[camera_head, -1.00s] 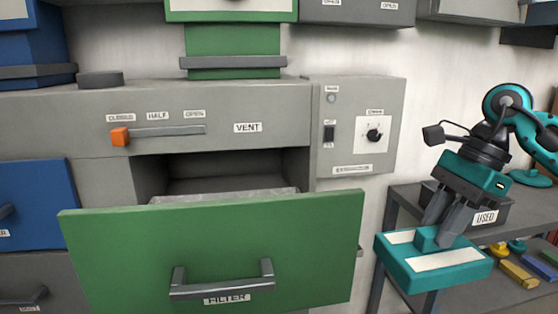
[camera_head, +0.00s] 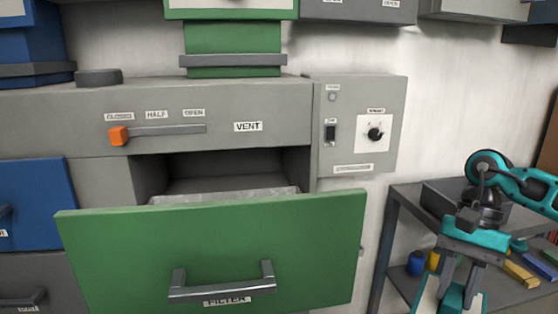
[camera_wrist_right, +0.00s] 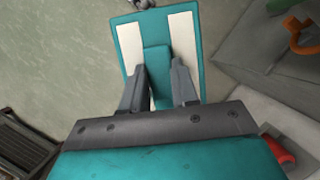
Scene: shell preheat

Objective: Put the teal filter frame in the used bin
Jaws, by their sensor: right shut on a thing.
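The teal filter frame (camera_wrist_right: 131,56) with two pale strips hangs from my right gripper (camera_wrist_right: 172,85), which is shut on its raised middle grip in the wrist view. In the head view the right gripper (camera_head: 462,280) is at the lower right, in front of the shelf, and the frame (camera_head: 472,301) is partly cut off by the bottom edge. The used bin (camera_head: 437,197) is a dark grey box on the shelf top; my right arm covers much of it, and its label is hidden. My left gripper is out of view.
The green filter drawer (camera_head: 215,245) stands pulled out at the centre. The vent lever with an orange knob (camera_head: 119,136) is above it. Blue and yellow items lie on the lower shelf, with a yellow block (camera_head: 520,274) at the right. The grey shelf unit (camera_head: 400,215) stands right of the cabinet.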

